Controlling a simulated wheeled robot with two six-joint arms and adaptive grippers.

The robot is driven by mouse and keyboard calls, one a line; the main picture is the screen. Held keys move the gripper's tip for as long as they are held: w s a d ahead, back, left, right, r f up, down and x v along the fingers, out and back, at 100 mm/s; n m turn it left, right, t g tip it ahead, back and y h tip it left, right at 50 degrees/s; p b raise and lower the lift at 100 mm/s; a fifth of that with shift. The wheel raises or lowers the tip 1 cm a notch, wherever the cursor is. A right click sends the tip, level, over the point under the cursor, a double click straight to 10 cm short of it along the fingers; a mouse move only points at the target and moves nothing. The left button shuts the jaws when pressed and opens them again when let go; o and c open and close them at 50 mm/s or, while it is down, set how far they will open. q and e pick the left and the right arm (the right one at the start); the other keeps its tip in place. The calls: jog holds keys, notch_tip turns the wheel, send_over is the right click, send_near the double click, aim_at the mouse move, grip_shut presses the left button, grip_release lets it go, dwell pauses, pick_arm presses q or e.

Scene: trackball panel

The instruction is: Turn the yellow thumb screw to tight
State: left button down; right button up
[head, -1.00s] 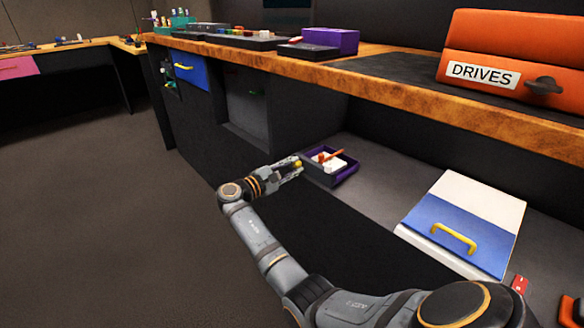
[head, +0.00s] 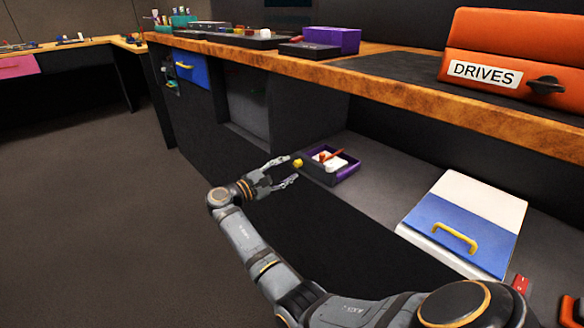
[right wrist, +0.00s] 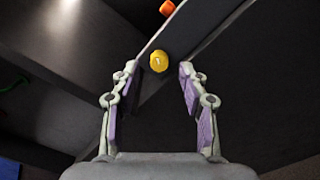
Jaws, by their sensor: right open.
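The yellow thumb screw (head: 298,163) is on the near side of the small purple-edged tray (head: 347,174), on the lower shelf. In the right wrist view the screw (right wrist: 159,61) shows as a round yellow knob with a small mark on its face. My right gripper (head: 291,170) is open and faces the screw. In the right wrist view the fingers (right wrist: 155,72) stand apart on either side of the screw, with a gap to each side and nothing held. My left gripper is not in view.
The tray holds white and orange-red items. A white and blue box with a yellow handle (head: 455,237) stands to the right on the lower shelf (head: 390,170). The wooden worktop edge (head: 400,95) runs above, with an orange DRIVES box (head: 510,50) on it. Floor at left is clear.

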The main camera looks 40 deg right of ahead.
jog(key=a, duration=0.5)
jog(key=shift+s, duration=0.2)
